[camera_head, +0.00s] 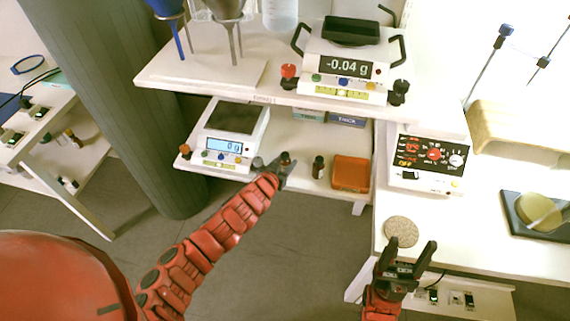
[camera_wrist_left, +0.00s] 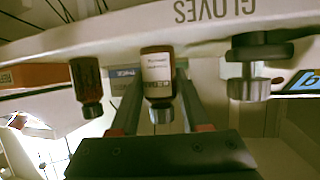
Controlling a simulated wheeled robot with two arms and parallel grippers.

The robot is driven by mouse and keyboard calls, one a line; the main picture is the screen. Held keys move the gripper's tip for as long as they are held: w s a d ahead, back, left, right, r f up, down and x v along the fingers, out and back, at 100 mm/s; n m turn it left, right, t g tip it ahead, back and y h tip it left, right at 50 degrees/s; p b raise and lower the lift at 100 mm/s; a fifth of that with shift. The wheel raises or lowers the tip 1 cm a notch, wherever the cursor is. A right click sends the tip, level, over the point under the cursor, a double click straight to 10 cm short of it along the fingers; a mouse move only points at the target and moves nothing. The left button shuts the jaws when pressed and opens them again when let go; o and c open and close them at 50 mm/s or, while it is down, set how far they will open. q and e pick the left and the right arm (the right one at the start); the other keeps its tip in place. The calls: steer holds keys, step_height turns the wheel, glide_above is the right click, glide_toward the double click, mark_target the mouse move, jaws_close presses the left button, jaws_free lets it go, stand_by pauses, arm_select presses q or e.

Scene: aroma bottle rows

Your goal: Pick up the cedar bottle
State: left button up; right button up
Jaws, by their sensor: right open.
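In the head view a small dark bottle (camera_head: 286,157) stands near the front edge of the lower shelf, at my left gripper (camera_head: 283,170). In the left wrist view, which is upside down, this brown bottle (camera_wrist_left: 157,72) with a white label and metallic cap is between the fingers of my left gripper (camera_wrist_left: 160,95). I cannot tell whether they press on it. The label is too blurred to read. A second dark bottle (camera_head: 318,167) stands to its right; it also shows in the left wrist view (camera_wrist_left: 87,85). My right gripper (camera_head: 405,259) is open and empty by the right table's front edge.
A scale (camera_head: 232,125) stands left of the bottles, with a small grey metal item (camera_head: 257,163) between. An orange box (camera_head: 351,173) stands right of them. The upper shelf (camera_head: 270,98) overhangs behind. A round disc (camera_head: 401,231) lies near my right gripper.

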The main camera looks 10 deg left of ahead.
arm_select(q)
jaws_close()
steer(key=shift+r, duration=0.1)
